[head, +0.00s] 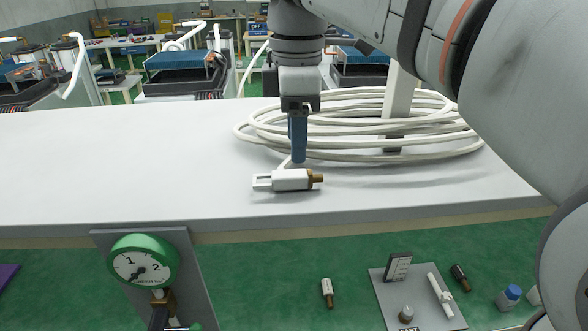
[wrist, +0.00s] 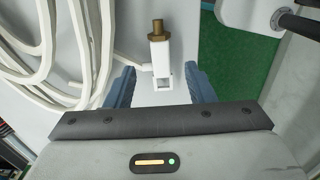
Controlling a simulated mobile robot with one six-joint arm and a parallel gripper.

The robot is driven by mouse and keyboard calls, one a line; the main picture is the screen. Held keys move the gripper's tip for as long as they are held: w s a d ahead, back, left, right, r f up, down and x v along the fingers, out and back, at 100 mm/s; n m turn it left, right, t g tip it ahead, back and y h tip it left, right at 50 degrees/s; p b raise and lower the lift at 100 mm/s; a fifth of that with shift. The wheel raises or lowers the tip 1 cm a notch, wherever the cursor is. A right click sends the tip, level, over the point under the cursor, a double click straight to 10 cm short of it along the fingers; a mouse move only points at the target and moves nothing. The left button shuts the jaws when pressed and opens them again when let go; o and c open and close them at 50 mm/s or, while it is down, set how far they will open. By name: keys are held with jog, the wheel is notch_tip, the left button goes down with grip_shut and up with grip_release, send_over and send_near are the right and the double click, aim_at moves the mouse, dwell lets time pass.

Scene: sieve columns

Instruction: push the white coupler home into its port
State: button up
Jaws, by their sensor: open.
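The white coupler (head: 291,180) with a brass-brown tip lies on the grey-white tabletop near its front edge, the tip pointing right in the head view. My gripper (head: 299,161) points down just behind and above it, its blue fingers overlapping in that view. In the wrist view, my gripper (wrist: 160,70) is open, with the white coupler (wrist: 160,57) lying between and just beyond the fingertips, brass end away from me. No finger visibly touches it. A thin white line runs from the coupler toward the hose coil. I cannot make out its port in either view.
A coil of white hose (head: 440,152) lies behind my gripper, around a pale post (head: 398,90). Below the front edge are a green gauge (head: 143,262), a small white-and-brown piece (head: 327,290) and a grey board (head: 385,305) with parts. The tabletop's left side is clear.

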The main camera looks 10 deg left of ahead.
aim_at(294, 173)
jog(key=shift+s+f, duration=0.15)
jog(key=shift+f, duration=0.35)
jog(key=shift+a+f+p, duration=0.15)
jog(key=shift+f+p, duration=0.2)
jog(key=shift+f, duration=2.35)
grip_shut()
notch_tip(294, 173, up, 10)
jog(key=c, duration=0.6)
grip_release()
jog(key=shift+c, duration=0.2)
grip_shut()
